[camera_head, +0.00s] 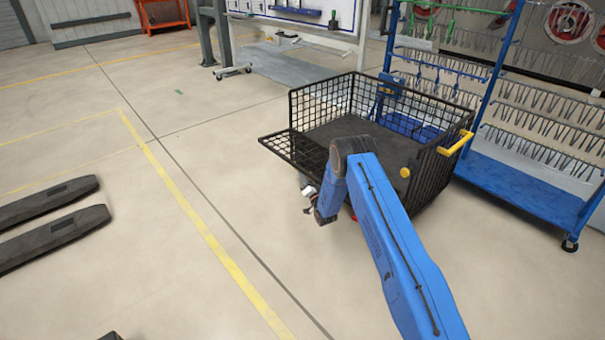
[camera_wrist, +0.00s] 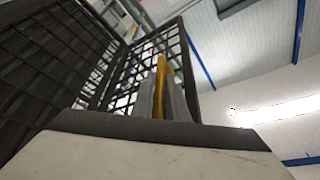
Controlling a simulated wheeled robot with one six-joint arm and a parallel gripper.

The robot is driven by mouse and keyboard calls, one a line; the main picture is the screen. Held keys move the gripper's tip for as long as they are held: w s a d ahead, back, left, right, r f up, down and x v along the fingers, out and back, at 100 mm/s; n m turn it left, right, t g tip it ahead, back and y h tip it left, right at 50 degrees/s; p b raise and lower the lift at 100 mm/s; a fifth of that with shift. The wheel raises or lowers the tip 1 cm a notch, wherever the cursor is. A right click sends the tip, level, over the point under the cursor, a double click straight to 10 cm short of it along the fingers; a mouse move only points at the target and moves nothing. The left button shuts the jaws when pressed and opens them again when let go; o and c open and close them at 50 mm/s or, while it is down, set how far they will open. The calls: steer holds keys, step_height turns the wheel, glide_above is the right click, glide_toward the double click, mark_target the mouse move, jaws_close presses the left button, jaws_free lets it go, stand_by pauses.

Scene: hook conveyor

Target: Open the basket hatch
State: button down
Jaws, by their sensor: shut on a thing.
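The black wire-mesh basket (camera_head: 434,180) stands right of centre in the head view. Its hatch (camera_head: 284,150) is a mesh panel on the left side, folded outward and down to roughly level. My gripper (camera_wrist: 161,84) shows in the wrist view with its two grey fingers closed around a yellow handle (camera_wrist: 161,72). Black mesh (camera_wrist: 45,55) rises close by on the left of that view. In the head view my blue arm covers part of the basket, and the gripped handle and fingertips are hidden.
A blue rack (camera_head: 520,180) with many hooks stands close to the right and behind the basket. A yellow handle (camera_head: 456,143) is on the basket's right side. Dark forks (camera_head: 50,235) lie at the far left. The floor left of the basket is open.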

steer(key=shift+f, duration=0.25)
steer(key=c, duration=1.8)
jaws_free()
steer(key=shift+c, duration=0.2)
steer(key=shift+s, duration=0.1)
steer(key=v, duration=1.7)
steer(key=shift+d+f, duration=0.1)
steer(key=shift+d, duration=0.05)
